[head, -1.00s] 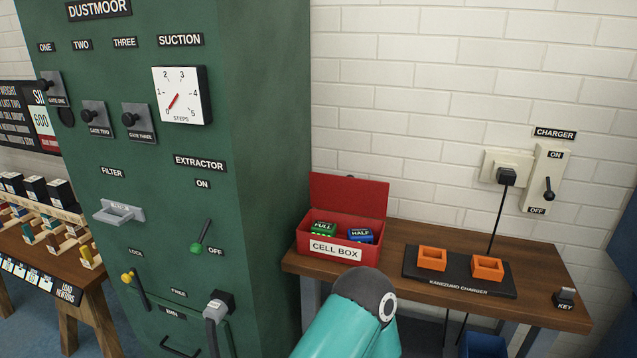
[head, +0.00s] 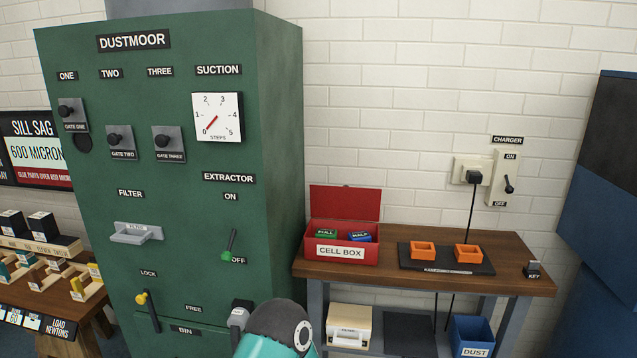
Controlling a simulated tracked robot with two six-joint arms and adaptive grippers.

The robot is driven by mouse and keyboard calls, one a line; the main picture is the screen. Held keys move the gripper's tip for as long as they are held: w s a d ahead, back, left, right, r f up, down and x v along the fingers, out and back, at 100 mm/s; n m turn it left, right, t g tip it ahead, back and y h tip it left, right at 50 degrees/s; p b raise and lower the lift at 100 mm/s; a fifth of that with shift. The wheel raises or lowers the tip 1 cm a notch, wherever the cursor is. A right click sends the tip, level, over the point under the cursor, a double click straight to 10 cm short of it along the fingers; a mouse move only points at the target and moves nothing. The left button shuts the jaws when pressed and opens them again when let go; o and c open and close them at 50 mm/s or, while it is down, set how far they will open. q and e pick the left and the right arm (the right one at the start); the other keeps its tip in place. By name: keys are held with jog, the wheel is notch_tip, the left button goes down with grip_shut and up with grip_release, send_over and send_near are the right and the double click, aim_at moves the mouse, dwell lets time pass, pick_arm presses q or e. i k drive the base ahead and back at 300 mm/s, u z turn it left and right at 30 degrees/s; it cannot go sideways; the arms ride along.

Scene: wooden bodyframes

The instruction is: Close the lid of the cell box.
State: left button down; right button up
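The red cell box (head: 318,256) stands at the left end of the wooden bench in the head view. Its lid (head: 345,204) is open and stands upright at the back. A green cell marked FULL (head: 327,233) and a blue cell marked HALF (head: 361,237) lie inside. A teal and dark grey part of my arm shows at the bottom, below and left of the box and apart from it. Neither gripper's fingers are in view.
The black charger board (head: 488,267) with two empty orange holders lies right of the box. A key block (head: 534,269) sits at the bench's right end. The green extractor cabinet (head: 280,150) stands left. A blue dust bin (head: 474,337) and cream case (head: 349,328) are below.

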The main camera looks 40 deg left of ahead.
aim_at(345, 202)
jog(key=u, duration=0.55)
jog(key=i, duration=1)
